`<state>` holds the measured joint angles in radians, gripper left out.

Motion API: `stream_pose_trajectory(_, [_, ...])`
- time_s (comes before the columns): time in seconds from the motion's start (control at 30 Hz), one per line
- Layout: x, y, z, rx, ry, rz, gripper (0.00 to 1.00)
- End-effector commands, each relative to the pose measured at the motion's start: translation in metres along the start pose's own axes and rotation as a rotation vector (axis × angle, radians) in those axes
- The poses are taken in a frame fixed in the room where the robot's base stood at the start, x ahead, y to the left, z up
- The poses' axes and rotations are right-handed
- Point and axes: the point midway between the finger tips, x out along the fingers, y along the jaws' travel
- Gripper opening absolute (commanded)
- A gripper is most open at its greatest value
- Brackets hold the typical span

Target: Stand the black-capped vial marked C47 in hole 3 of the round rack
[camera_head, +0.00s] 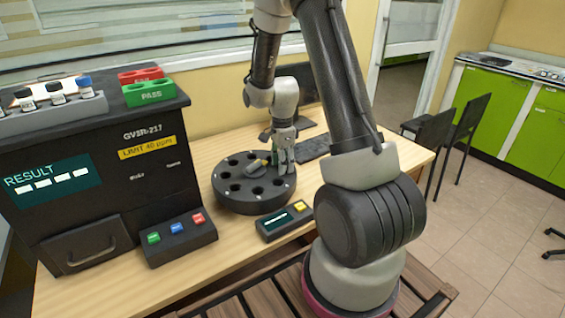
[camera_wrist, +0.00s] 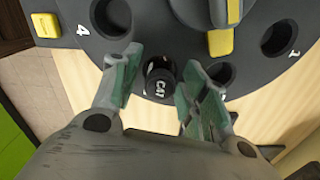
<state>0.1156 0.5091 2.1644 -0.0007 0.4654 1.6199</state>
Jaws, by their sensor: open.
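In the wrist view the black cap marked C47 (camera_wrist: 159,82) is seen from above, at the rim side of the round rack (camera_wrist: 70,8). The vial appears to stand in a rack hole between the hole marked 4 and another open hole; its body and that hole's number are hidden. My gripper (camera_wrist: 158,84) is open, one finger on each side of the cap, with gaps visible. In the head view my gripper (camera_head: 283,153) is low over the far right side of the round rack (camera_head: 250,207); the vial cannot be made out there.
A grey and yellow knob (camera_head: 260,163) sits at the rack's middle. The analyser (camera_head: 100,190) stands left, with several capped vials in a grey holder (camera_head: 60,117) and red and green PASS trays (camera_head: 149,92) on top. A small display unit (camera_head: 284,221) lies in front of the rack.

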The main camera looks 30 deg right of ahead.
Motion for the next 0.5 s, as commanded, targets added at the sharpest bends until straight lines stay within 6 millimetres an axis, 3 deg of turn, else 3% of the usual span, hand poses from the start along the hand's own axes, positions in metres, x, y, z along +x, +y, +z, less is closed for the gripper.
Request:
stream_pose_trajectory(0.23, [-0.017,-0.001,0.000,0.000,0.000,-0.004,0.44])
stream_pose_trajectory(0.5, [-0.077,-0.001,0.000,0.000,0.000,-0.005,0.44])
